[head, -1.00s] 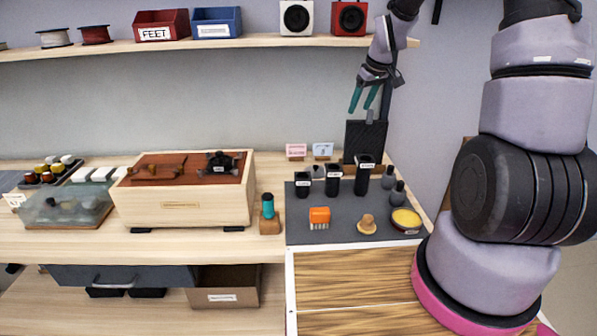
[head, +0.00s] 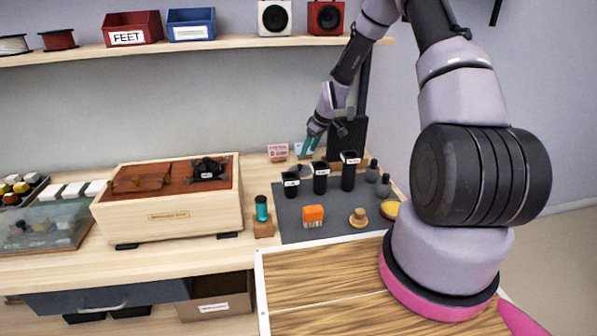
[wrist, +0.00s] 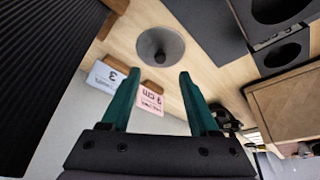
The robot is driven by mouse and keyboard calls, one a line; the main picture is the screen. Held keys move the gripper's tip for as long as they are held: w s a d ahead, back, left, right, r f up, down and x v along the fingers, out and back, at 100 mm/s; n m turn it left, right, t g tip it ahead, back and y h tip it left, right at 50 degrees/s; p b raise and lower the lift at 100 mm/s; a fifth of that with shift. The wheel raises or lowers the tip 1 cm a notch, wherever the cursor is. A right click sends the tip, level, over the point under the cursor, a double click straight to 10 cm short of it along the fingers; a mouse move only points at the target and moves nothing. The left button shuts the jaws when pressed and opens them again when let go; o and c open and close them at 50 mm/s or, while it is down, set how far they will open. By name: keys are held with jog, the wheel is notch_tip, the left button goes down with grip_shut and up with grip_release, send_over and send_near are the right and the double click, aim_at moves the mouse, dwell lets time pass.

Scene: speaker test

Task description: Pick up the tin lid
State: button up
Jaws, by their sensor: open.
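A round grey lid (wrist: 160,46) with a dark spot at its middle lies on the wooden bench in the wrist view, and I take it for the tin lid. In the head view a small grey shape (head: 305,171) behind the black canisters looks like it, mostly hidden. My gripper (head: 310,148) points down above the back of the bench. Its green fingers (wrist: 160,75) are open and empty in the wrist view, and the lid shows just past and between their tips, apart from them.
Black canisters (head: 320,178) stand just in front, on a grey mat (head: 290,227). A pink card (wrist: 152,101) and a white card (wrist: 104,76) stand close to the fingers. A black ridged panel (wrist: 40,50) rises beside them. A wooden box (head: 165,215) is at left.

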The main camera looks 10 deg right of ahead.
aim_at(300, 165)
jog(key=x, duration=0.8)
jog(key=shift+w+a+f, duration=0.1)
jog(key=shift+w+a, duration=0.1)
grip_shut()
